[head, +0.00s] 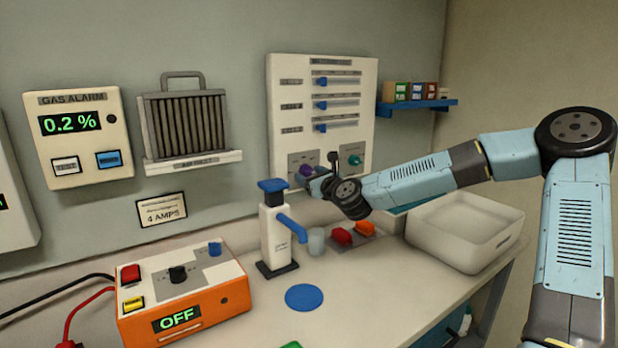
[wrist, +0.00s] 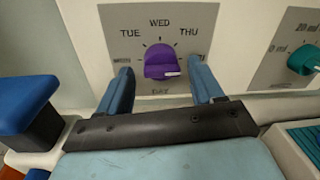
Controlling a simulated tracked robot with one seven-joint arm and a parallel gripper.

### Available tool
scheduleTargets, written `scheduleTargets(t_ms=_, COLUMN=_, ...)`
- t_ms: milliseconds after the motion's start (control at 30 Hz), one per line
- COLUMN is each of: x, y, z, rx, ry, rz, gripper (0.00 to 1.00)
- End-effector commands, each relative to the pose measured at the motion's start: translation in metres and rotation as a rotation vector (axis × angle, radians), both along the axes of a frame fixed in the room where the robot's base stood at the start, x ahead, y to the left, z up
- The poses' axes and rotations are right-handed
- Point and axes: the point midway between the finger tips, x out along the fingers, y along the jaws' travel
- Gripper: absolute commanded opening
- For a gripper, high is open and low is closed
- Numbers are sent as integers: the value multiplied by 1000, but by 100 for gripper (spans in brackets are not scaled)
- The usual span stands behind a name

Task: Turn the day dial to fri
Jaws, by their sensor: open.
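The purple day dial (wrist: 163,60) is on a grey plate of the wall panel, with TUE, WED and THU readable around it. The labels at far left and far right are partly covered by my fingers, so I cannot read them fully. A white mark sits on the dial's lower right side; its exact day is unclear. My gripper (wrist: 163,76) is open, one blue finger on each side of the dial with gaps between. In the head view the dial (head: 305,170) shows just beyond my gripper (head: 314,183), partly hidden by it.
A teal dial (wrist: 304,60) is to the right on the same panel (head: 325,72), below several blue sliders. A white pump bottle with a blue top (head: 273,186) stands left of my gripper. A white tray (head: 458,250) is at the right on the bench.

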Motion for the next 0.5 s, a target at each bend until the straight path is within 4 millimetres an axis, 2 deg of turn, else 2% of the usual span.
scheduleTargets(t_ms=167, x=-16, y=-11, z=0, rx=0, ry=1, rz=0, gripper=66)
scheduleTargets(t_ms=500, x=-67, y=-40, z=-1, rx=0, ry=2, rz=-1, gripper=66)
